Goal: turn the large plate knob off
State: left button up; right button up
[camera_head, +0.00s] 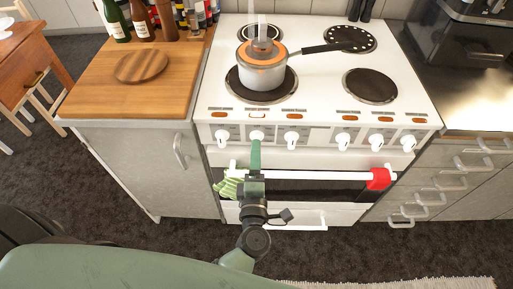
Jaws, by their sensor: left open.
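The white cooker (320,90) has several white knobs in a row along its front panel. My left gripper (255,152) reaches up to the second knob from the left (257,135), its tip just below or against it; I cannot tell if they touch. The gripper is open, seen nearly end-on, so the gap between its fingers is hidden. A dark front left plate (237,84) lies under a pot (262,73) with an orange-rimmed lid and a black handle. Which knob belongs to the large plate cannot be read. My right gripper is not in view.
A white oven rail (315,175) runs below the knobs, with a striped green towel (228,184) and a red cloth (379,178). A wooden worktop (105,90) with bottles stands left. A dark appliance (465,30) stands right. The carpet (400,255) in front is clear.

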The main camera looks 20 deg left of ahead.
pick_arm(q)
jog(key=shift+v, duration=1.95)
